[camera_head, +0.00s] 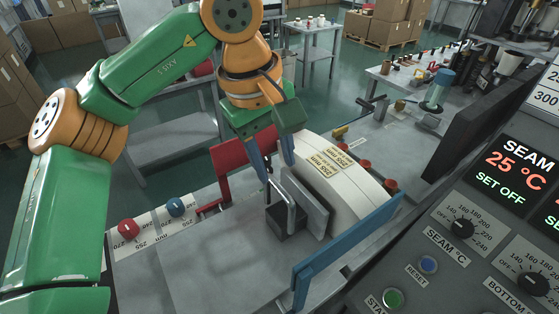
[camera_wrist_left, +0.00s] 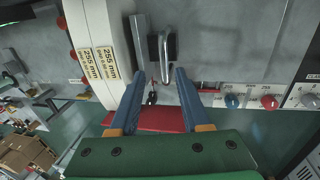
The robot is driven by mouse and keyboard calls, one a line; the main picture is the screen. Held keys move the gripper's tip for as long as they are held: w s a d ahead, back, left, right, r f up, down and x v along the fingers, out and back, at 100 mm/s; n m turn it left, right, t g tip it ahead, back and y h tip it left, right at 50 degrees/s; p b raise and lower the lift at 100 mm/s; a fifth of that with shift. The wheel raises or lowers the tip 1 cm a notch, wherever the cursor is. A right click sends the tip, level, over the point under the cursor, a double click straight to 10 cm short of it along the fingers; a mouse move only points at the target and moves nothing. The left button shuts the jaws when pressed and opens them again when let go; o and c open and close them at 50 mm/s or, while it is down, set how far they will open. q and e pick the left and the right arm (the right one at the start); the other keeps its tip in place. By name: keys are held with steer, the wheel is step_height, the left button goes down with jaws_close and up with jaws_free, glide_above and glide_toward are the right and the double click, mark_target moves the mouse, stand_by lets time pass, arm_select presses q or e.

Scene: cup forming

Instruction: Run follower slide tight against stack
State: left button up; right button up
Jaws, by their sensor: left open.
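The follower slide is a grey upright plate (camera_head: 308,202) on a dark block (camera_head: 285,220) with a metal loop handle (camera_head: 291,205). Its handle also shows in the left wrist view (camera_wrist_left: 165,55). The stack (camera_head: 345,180) is a thick cream block with yellow "255 mm" labels, just right of the plate; it also shows in the left wrist view (camera_wrist_left: 95,45). The plate stands close beside the stack; I cannot tell whether they touch. My left gripper (camera_head: 279,173) is open and empty, its fingertips pointing down near the handle's top. In the left wrist view the handle lies just beyond the fingertips (camera_wrist_left: 159,76).
A red guide (camera_head: 243,157) stands behind the slide and a blue guide (camera_head: 345,250) in front. Red (camera_head: 129,229) and blue (camera_head: 175,207) knobs are at the left edge. The metal deck (camera_head: 205,260) left of the slide is clear. A control panel (camera_head: 480,230) stands at right.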

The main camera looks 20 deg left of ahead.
mark_target(281, 188)
arm_select(q)
steer(key=shift+s+d+f, duration=0.25)
steer(key=shift+s+f, duration=0.2)
steer(key=shift+f, duration=0.2)
steer(key=shift+s+d+f, duration=0.25)
steer(key=shift+s+f, duration=0.15)
steer(key=shift+f, duration=0.2)
steer(key=shift+w+a+f+p, duration=0.15)
steer(key=shift+w+f+p, duration=0.25)
steer(key=shift+f, duration=0.4)
steer(key=shift+w+a+f, duration=0.1)
steer(key=shift+w+f, duration=0.1)
steer(key=shift+w, duration=0.25)
steer(key=shift+s+r, duration=0.15)
steer(key=shift+s, duration=0.05)
jaws_close()
